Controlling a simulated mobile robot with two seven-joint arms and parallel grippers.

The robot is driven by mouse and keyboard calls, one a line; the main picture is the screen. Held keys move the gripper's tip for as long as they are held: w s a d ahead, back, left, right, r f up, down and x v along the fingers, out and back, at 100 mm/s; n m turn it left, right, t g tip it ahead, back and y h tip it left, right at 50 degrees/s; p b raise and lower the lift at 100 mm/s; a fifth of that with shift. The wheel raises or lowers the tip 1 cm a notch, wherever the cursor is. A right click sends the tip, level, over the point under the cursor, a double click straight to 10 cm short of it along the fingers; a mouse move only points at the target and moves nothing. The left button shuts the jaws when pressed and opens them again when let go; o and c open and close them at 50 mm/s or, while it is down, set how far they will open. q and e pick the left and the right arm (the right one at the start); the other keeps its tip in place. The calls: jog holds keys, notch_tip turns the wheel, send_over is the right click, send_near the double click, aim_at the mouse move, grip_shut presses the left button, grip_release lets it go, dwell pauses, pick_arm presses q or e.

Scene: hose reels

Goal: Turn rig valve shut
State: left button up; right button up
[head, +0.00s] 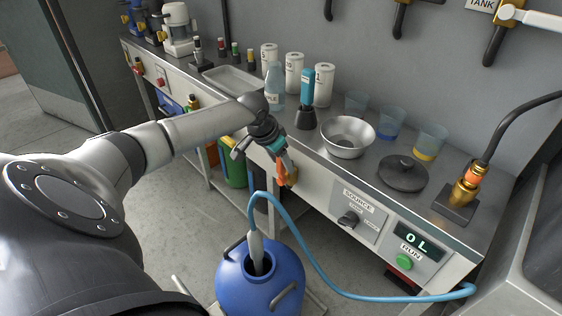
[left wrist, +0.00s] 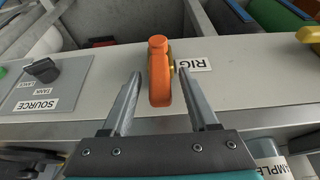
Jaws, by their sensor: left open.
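The rig valve has an orange lever handle (head: 284,170) on the front panel of the bench. In the left wrist view the orange handle (left wrist: 159,80) stands beside the RIG label (left wrist: 194,65), with a bit of brass stem behind it. My left gripper (head: 283,160) is at the handle; in the left wrist view its open fingers (left wrist: 159,80) lie on either side of it. A gap shows on each side, so the fingers look apart from the handle. The gripper body partly hides the valve in the head view. My right gripper is not in view.
A blue jug (head: 262,290) with a blue hose (head: 300,245) stands on the floor below. The panel holds a SOURCE knob (head: 349,219) and a green RUN button (head: 404,261); its display reads 0 L. A steel bowl (head: 348,137) and cups crowd the bench top.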

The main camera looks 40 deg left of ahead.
pick_arm(q)
jog(key=shift+c, duration=0.2)
grip_shut()
dwell(1.1)
